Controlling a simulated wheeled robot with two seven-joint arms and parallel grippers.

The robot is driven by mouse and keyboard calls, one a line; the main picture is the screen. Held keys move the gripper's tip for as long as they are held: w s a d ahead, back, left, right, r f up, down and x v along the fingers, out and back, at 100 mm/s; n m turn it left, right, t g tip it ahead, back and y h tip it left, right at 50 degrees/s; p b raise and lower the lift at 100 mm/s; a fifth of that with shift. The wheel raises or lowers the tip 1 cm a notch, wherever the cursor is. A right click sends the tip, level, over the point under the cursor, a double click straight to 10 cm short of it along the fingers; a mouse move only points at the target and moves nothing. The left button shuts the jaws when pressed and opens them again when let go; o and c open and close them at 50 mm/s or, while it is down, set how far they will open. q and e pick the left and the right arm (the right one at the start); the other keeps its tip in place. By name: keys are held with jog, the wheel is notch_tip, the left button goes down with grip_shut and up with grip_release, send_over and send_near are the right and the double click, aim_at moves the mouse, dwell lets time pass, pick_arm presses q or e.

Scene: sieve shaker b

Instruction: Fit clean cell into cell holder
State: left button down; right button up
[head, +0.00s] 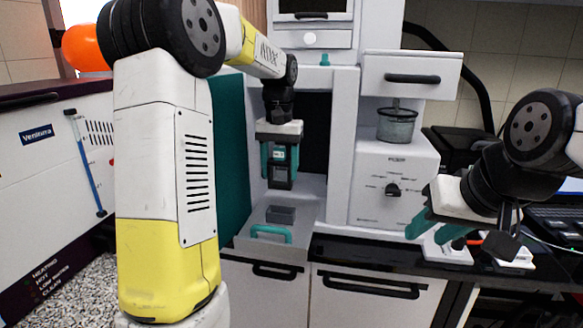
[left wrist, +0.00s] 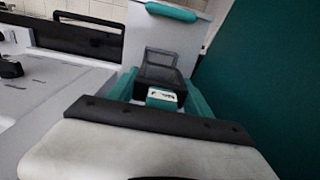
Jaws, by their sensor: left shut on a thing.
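The clean cell (head: 281,178) is a dark block with a teal, labelled upper part. My left gripper (head: 280,160) is shut on it, its teal fingers on either side, and holds it upright in the air. The cell holder (head: 281,214) is a small dark grey box on a light pull-out tray (head: 304,238), below the cell with a visible gap. In the left wrist view the labelled cell (left wrist: 162,97) is between the fingers (left wrist: 160,98); a dark box shape shows just beyond, and I cannot tell where cell and holder part. My right gripper (head: 432,227) is empty, its teal fingers apart.
The tray has a teal handle (head: 270,233) at its front. White cabinet walls flank the bay, with a teal panel (head: 232,150) on the left. A white unit with a dark knob (head: 393,189) and a round mesh container (head: 396,124) stand to the right.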

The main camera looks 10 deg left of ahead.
aim_at(280, 188)
pick_arm(q)
jog(key=shift+f, duration=0.1)
jog(key=shift+f, duration=2.8)
jog(key=shift+f, duration=2.05)
jog(key=shift+c, duration=1.9)
grip_release()
jog(key=shift+s, duration=0.1)
notch_tip(280, 188, up, 7)
jog(key=shift+r, duration=0.4)
